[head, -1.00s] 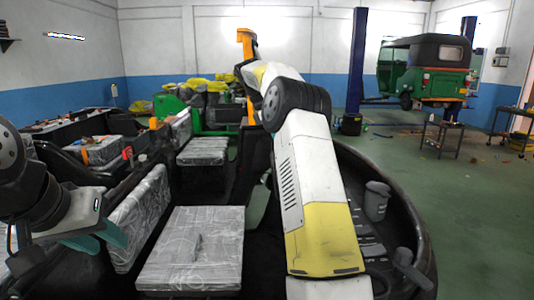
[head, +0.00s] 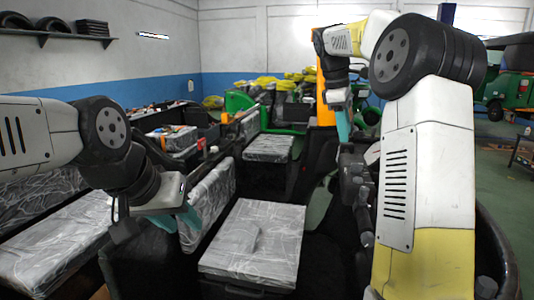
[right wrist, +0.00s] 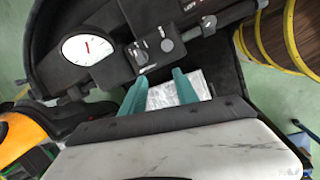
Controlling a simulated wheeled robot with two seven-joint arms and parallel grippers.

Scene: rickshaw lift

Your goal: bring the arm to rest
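My right arm (head: 425,170) rises large on the right of the head view, white and yellow with black joints, and bends away toward the rickshaw's front. My right gripper (right wrist: 160,92) is open in the right wrist view, its teal fingers apart with nothing held. A pale wrapped surface shows beyond the gap. The same gripper (head: 343,124) points down in the head view. My left arm (head: 45,135) comes in from the left. My left gripper (head: 178,218) hangs low beside a wrapped seat back, its teal fingers seemingly apart and nothing visible between them.
A plastic-wrapped seat (head: 255,240) lies between the arms, with a wrapped seat back (head: 208,203) to its left. The right wrist view shows a dark dashboard with a round gauge (right wrist: 88,49) close by. A green rickshaw (head: 503,90) stands at the far right.

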